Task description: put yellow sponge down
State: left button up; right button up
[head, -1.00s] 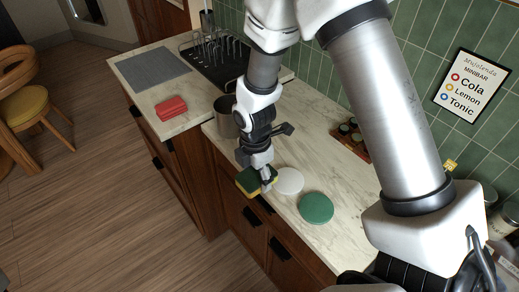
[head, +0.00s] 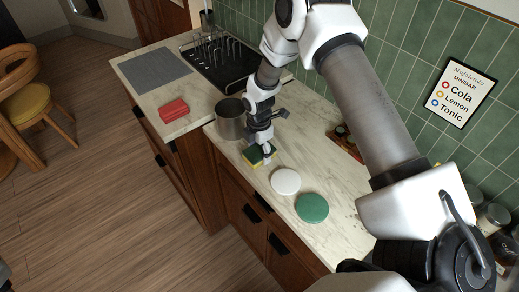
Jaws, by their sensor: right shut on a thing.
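The yellow sponge (head: 252,161) with a dark green side is held in my right gripper (head: 264,152), low over the marble counter near its front edge. I cannot tell whether the sponge touches the counter. It is between the metal pot and the white round disc. My right gripper is shut on it, and the fingers partly hide it. My left gripper is not in view.
A metal pot (head: 230,120) stands just left of the sponge. A white disc (head: 285,181) and a green disc (head: 312,207) lie to the right. A red block (head: 173,109), grey mat (head: 155,70) and black rack (head: 222,65) are further left. Bare counter (head: 307,137) lies behind.

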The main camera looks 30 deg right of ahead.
aim_at(259, 150)
jog(key=o, duration=1.5)
jog(key=shift+f, duration=0.1)
jog(key=shift+r, duration=0.5)
notch_tip(259, 150, up, 11)
jog(key=b, duration=0.3)
jog(key=shift+a+r, duration=0.1)
jog(key=shift+r, duration=0.1)
